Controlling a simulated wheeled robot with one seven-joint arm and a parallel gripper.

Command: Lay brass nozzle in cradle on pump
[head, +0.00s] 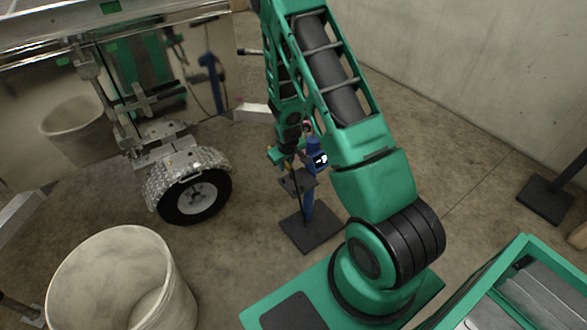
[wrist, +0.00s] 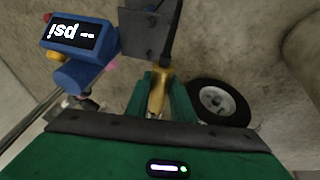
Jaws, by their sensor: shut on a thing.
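The pump is blue with a lit display; its head (head: 317,158) stands over a dark floor plate in the head view. In the wrist view the pump head (wrist: 82,42) is at upper left, its display reading "psi" upside down. A dark flat plate (wrist: 142,36) lies beside it; I cannot tell whether this is the cradle. My gripper (wrist: 160,92) is shut on the brass nozzle (wrist: 157,98), between its green fingers. A black hose runs from the nozzle past the plate. In the head view my gripper (head: 283,156) is beside the pump, partly hidden by my arm.
A trailer wheel (head: 196,196) under a tread-plate fender stands left of the pump. A large pale bucket (head: 122,280) is at the lower left. The pump's floor plate (head: 310,231) lies on the concrete.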

